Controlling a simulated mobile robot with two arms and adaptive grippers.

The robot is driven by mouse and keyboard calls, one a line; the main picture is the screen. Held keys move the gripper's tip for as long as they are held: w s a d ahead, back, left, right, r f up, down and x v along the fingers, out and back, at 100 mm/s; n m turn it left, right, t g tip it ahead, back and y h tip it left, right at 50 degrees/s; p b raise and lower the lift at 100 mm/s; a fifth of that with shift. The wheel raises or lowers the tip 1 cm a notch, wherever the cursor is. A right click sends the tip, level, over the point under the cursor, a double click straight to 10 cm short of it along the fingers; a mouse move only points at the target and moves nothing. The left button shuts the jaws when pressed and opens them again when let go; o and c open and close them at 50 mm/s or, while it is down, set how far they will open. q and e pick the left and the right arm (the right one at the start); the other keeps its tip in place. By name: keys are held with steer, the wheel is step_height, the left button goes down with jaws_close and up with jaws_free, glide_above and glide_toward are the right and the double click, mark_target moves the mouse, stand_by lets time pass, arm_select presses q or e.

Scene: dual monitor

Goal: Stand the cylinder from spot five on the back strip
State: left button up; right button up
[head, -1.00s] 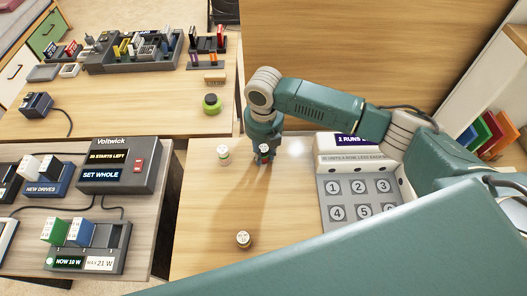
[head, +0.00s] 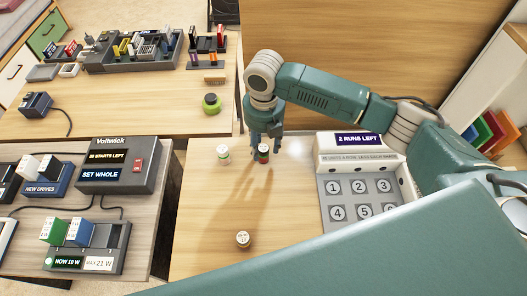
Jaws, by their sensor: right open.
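The grey pad (head: 331,199) has numbered round spots; spot five (head: 364,211) shows its number with nothing standing on it. Which surface is the back strip I cannot tell. My left gripper is not in view.
A white unit with a "2 RUNS LEFT" display (head: 358,140) stands behind the pad. The Voltwick box (head: 118,165) is on the left table. The table between the cylinders is clear.

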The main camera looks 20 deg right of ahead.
mark_target(263, 149)
step_height(263, 149, up, 8)
steer(key=shift+r+b, duration=0.1)
steer(key=shift+b, duration=0.25)
